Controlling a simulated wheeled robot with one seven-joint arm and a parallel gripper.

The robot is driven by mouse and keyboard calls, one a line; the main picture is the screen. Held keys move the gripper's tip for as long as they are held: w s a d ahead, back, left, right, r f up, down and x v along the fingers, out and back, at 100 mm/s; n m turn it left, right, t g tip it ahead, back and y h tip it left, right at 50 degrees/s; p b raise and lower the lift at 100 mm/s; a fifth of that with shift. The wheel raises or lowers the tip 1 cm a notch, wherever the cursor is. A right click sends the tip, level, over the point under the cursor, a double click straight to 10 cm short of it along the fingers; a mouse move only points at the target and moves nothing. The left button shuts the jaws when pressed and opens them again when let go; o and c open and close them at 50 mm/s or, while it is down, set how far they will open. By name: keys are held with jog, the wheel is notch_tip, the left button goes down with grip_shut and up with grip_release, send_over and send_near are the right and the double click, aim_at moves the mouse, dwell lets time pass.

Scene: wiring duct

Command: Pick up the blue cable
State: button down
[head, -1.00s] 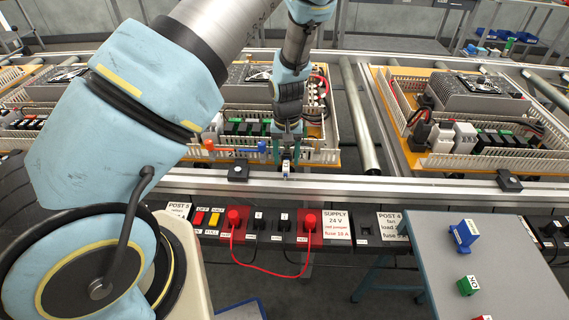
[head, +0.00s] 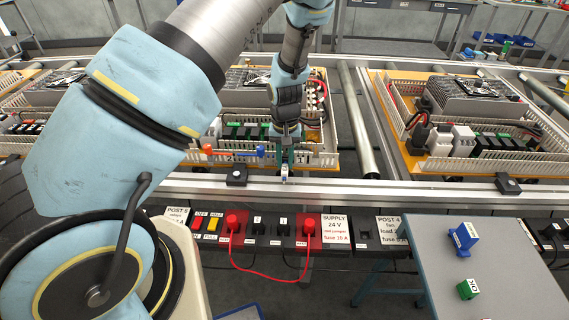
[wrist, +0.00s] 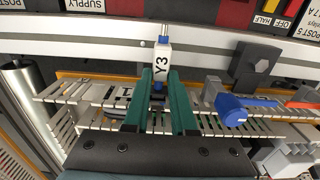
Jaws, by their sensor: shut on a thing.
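The blue cable's end (wrist: 158,85) carries a white label marked Y3, with a blue collar and a bare metal tip beyond it. My gripper (wrist: 160,80) has two green fingers, shut on the blue cable just behind the label. In the head view my gripper (head: 283,163) is at the front wall of the middle wiring duct, and the white label (head: 284,174) sticks out toward the front rail. The rest of the cable is hidden behind the fingers and the gripper body.
A black block (head: 236,176) is on the metal rail (head: 330,188). Red plugs and a red lead (head: 270,273) are below; a grey table (head: 490,270) is at right.

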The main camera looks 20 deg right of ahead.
notch_tip(320, 180, up, 10)
jog(key=b, duration=0.1)
jog(key=shift+b, duration=0.4)
dwell(0.4)
notch_tip(320, 180, up, 7)
jog(key=p, duration=0.6)
send_over(285, 164)
jog(key=shift+r, duration=0.2)
dwell(0.9)
